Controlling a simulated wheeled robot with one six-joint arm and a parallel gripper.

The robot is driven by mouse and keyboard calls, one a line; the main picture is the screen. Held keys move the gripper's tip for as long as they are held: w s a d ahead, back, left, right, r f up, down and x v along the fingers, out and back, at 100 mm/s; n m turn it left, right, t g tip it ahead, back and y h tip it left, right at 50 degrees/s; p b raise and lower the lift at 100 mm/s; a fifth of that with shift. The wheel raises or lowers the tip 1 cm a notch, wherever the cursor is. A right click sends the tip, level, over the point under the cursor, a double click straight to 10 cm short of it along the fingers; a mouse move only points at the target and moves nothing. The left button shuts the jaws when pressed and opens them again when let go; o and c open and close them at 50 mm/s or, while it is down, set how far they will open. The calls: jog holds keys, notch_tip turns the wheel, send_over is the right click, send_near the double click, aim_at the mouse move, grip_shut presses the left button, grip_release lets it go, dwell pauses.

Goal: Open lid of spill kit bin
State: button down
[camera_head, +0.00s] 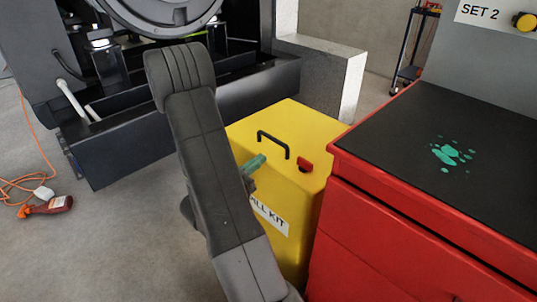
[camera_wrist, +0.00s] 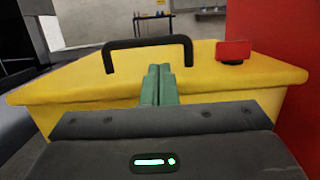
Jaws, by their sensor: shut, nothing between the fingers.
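The yellow spill kit bin (camera_head: 300,130) stands on the floor, left of the red cabinet, with its lid down. A black handle (camera_head: 273,142) arches over the lid top, and a red latch or knob (camera_head: 305,164) sits to its right. My gripper (camera_head: 255,163) has green fingers, closed together and empty, close to the front of the lid. In the wrist view the fingertips (camera_wrist: 158,70) point toward the black handle (camera_wrist: 150,44), apparently below and short of its bar; I cannot tell whether they touch the lid. The red knob (camera_wrist: 233,51) is right of them. My arm hides part of the bin's front.
The red cabinet (camera_head: 400,225) with a black top (camera_head: 455,125) stands tight on the right. Dark genset framing (camera_head: 140,150) is at back left. An orange cable (camera_head: 30,180) and a red-orange tool (camera_head: 50,206) lie on the left floor. Open floor lies at front left.

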aim_at(268, 157)
jog(key=shift+b+x, duration=0.3)
jog(key=shift+x, duration=2.05)
jog(key=shift+r, duration=0.1)
